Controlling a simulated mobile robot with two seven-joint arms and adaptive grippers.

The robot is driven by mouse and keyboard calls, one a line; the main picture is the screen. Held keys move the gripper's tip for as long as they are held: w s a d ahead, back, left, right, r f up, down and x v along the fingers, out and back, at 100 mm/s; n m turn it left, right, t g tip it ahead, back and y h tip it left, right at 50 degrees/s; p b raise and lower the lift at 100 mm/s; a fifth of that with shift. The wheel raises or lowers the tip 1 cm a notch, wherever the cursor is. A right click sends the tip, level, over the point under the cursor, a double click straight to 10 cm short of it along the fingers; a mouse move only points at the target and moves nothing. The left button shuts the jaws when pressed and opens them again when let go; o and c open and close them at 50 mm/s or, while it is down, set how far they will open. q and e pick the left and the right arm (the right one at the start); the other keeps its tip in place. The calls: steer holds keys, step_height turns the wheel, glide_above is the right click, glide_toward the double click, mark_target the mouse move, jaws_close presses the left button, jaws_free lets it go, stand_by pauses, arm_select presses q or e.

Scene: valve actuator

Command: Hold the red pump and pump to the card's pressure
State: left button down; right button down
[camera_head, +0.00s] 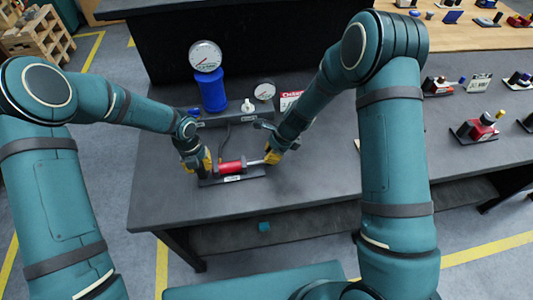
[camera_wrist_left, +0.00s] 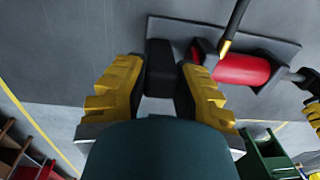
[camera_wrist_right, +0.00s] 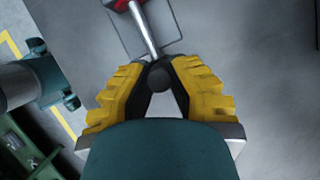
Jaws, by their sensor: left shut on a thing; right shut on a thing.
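The red pump (camera_head: 231,167) lies on a dark base plate (camera_head: 238,179) near the table's front edge. Its red barrel also shows in the left wrist view (camera_wrist_left: 243,70). My left gripper (camera_head: 202,163) is shut on a black block (camera_wrist_left: 160,66) at the pump's left end. A pale metal rod (camera_wrist_right: 143,30) comes out of the pump's right end. My right gripper (camera_head: 270,154) is shut on the dark round handle (camera_wrist_right: 160,79) at the rod's end. A white card (camera_head: 290,99) with a red heading stands behind, partly hidden by my right arm.
A large white dial gauge (camera_head: 205,56) sits on a blue cylinder (camera_head: 213,92), with a smaller gauge (camera_head: 264,91) to its right. A black hose (camera_head: 226,138) runs behind the pump. Several small devices stand on the right table. The dark tabletop (camera_head: 160,190) left of the pump is clear.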

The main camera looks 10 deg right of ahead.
steer(key=c, duration=0.8)
jaws_free()
steer(key=shift+c, duration=0.2)
steer(key=v, duration=1.2)
steer(key=shift+c, duration=0.3)
